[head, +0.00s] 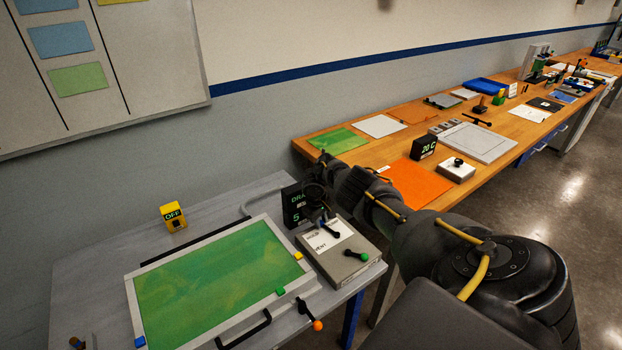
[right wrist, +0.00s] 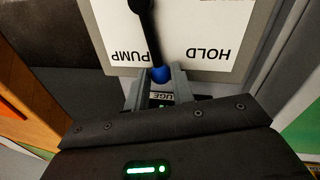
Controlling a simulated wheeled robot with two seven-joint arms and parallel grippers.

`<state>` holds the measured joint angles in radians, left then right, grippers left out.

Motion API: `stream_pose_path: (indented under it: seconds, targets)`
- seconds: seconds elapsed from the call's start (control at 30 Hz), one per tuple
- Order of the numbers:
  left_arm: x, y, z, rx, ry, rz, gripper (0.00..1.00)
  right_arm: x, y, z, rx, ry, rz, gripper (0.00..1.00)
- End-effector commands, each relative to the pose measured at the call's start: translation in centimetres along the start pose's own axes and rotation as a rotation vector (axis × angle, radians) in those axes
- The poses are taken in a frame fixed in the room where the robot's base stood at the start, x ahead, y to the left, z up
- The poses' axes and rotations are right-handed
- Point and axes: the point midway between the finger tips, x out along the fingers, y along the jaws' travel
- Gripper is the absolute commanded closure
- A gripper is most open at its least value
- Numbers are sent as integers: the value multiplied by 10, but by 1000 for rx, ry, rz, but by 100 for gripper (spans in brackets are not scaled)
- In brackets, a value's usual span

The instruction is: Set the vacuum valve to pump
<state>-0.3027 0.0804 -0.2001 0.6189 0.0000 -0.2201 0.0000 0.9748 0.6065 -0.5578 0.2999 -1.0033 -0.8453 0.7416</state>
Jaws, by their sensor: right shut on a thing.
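The valve box (head: 345,262) is a grey box with a white label plate at the right end of the grey table. Its plate (right wrist: 205,22) reads PUMP and HOLD, upside down in the right wrist view; VENT shows in the head view. A black lever (right wrist: 148,28) with a blue knob (right wrist: 160,74) lies over the plate. The knob end is between the two words, nearer PUMP. My right gripper (right wrist: 158,84) is shut on the blue knob; in the head view this gripper (head: 322,208) is dark and partly hides the lever. My left gripper is out of view.
A green-knobbed lever (head: 362,254) is on the same box. A black display (head: 293,208) stands behind it. A framed tray (head: 140,290) with a green sheet and an orange-knobbed handle (head: 317,324) lies left. A yellow OFF box (head: 173,215) stands behind. A wooden bench (head: 455,195) holds several items.

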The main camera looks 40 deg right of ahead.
Motion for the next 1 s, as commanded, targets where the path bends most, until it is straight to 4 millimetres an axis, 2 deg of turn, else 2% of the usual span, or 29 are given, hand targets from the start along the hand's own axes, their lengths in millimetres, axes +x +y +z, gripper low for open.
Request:
stream_pose_path:
  seconds: [0.3,0.93,0.97,1.0]
  targets:
    - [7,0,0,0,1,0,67,5,20,9,162,-30,-1,100]
    - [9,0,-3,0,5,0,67,4,26,11,207,-38,1,100]
    - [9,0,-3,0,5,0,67,4,26,11,207,-38,1,73]
    - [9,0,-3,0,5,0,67,4,26,11,207,-38,1,68]
